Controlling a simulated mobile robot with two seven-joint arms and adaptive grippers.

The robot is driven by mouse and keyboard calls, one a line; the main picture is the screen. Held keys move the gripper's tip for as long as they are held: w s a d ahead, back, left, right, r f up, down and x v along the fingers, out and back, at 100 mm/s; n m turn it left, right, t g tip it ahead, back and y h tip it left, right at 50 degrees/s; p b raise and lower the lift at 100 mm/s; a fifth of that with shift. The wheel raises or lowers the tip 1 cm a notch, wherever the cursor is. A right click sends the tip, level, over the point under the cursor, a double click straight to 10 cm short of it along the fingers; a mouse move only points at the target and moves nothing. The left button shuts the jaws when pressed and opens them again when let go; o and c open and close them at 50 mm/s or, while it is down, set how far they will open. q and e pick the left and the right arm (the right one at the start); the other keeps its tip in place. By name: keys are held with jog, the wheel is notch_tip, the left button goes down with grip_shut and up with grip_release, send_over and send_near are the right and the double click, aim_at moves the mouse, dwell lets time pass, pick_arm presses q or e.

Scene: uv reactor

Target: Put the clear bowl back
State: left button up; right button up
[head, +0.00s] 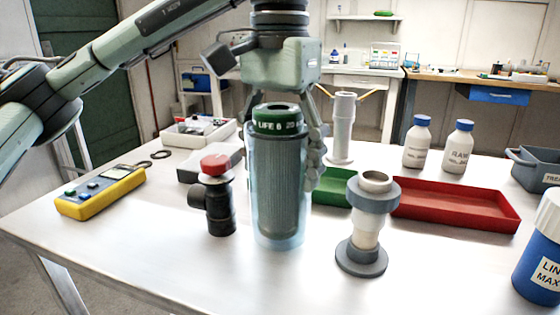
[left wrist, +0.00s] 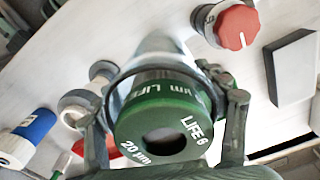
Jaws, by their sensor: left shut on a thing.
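The clear bowl (head: 264,238) is a tall, bluish see-through cylinder, upright near the middle of the table. A grey pleated filter cartridge (head: 277,180) with a green end cap (head: 277,117) stands inside it, the cap showing at the top. In the left wrist view the green cap (left wrist: 165,120) is close up, with the clear bowl (left wrist: 155,48) beyond it. My left gripper (head: 283,130) comes from above, its fingers on both sides of the bowl's upper part, shut on it. I cannot tell whether the bowl's base touches the table. My right gripper is not in view.
A black fitting with a red knob (head: 215,190) stands close left, a grey-white flanged piece (head: 366,225) close right. Behind are a green tray (head: 330,198) and a red tray (head: 455,205). A yellow meter (head: 100,192) lies left. The front of the table is clear.

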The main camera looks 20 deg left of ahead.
pick_arm(q)
jog(key=o, duration=1.9)
jog(key=shift+f, duration=0.1)
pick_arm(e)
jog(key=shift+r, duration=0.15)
pick_arm(q)
jog(key=shift+r, duration=0.4)
notch_tip(320, 180, up, 11)
jog(key=p, duration=0.3)
jog(key=shift+f, duration=0.1)
jog(key=shift+o, duration=0.3)
jog(key=shift+r+p, duration=0.3)
jog(key=shift+r, duration=0.05)
jog(key=shift+f, duration=0.1)
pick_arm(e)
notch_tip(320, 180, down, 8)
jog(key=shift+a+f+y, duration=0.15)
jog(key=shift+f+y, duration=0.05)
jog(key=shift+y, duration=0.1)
